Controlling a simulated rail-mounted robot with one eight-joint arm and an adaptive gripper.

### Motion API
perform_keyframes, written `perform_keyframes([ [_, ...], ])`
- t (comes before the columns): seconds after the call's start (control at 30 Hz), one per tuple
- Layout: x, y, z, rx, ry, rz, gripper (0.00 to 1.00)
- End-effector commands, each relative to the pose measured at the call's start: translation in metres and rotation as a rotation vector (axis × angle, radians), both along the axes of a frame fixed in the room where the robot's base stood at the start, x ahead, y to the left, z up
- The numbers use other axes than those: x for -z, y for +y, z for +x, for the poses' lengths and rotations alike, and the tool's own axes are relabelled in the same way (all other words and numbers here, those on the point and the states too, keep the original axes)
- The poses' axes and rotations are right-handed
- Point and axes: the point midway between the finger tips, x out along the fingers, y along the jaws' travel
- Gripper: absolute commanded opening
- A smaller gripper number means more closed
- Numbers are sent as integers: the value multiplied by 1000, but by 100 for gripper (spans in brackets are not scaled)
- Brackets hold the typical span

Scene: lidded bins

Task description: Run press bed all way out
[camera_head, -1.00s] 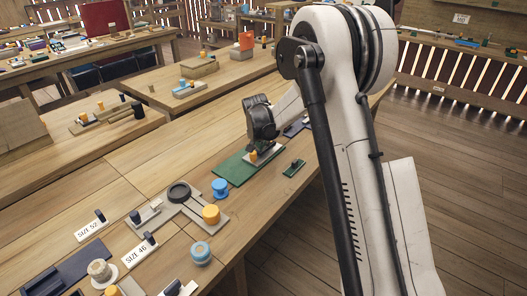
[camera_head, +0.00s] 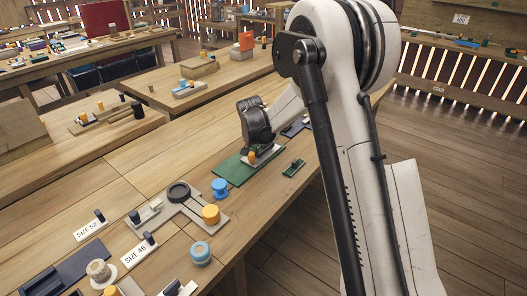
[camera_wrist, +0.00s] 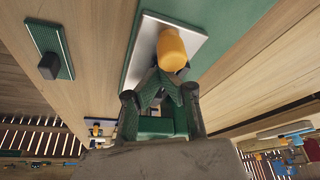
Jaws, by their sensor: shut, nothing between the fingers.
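A green base (camera_head: 233,170) lies on the long wooden bench, with a pale metal plate (camera_head: 266,157) on it. An orange knob (camera_head: 251,157) stands on the plate; I take this plate to be the press bed, but no label shows. In the wrist view the green base (camera_wrist: 222,40), the plate (camera_wrist: 190,33) and the upright orange knob (camera_wrist: 172,48) are close up. My gripper (camera_wrist: 170,78) is shut and empty, its fingertips right by the near side of the knob. I cannot tell whether they touch it. The knob's lower part is hidden by the fingers.
A small green block (camera_head: 294,168) with a dark knob lies to the right near the bench edge. A blue spool (camera_head: 220,188) and a grey fixture (camera_head: 178,205) with a dark ring stand nearer the camera. Bare bench lies left of the green base.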

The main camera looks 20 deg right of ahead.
Motion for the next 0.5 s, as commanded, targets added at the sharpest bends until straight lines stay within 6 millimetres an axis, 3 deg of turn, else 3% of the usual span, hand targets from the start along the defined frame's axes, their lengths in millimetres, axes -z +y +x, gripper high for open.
perform_keyframes([
  [0.5, 0, 11, -8, 1, 1, 1, 0],
])
